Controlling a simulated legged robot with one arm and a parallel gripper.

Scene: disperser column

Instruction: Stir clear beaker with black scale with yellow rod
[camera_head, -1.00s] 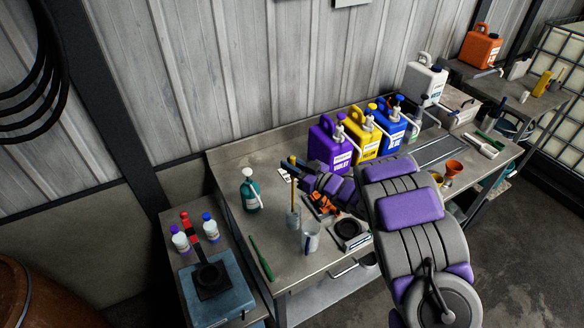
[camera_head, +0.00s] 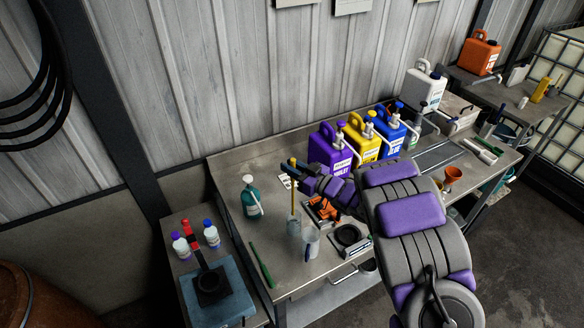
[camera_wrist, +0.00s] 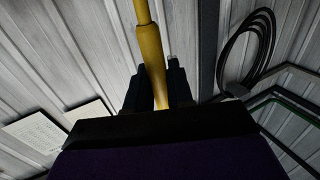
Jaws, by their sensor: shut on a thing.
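A yellow rod (camera_head: 293,200) stands nearly upright over the workbench, its lower end at a clear beaker (camera_head: 294,228). It looks to be inside that beaker, but the picture is too small to be sure of its depth. My gripper (camera_head: 290,164) is above this beaker. In the wrist view the yellow rod (camera_wrist: 150,50) runs between the two dark fingers of my gripper (camera_wrist: 157,88), which are shut on it. A second clear beaker (camera_head: 311,243) stands just right of the first, in front. I cannot read the scale colour on either beaker.
A teal bottle (camera_head: 251,200) stands left of the beakers and a green tool (camera_head: 262,265) lies near the left edge. A black-topped device (camera_head: 347,236) is to the right. Violet (camera_head: 328,150), yellow (camera_head: 361,138) and blue canisters (camera_head: 390,135) line the back.

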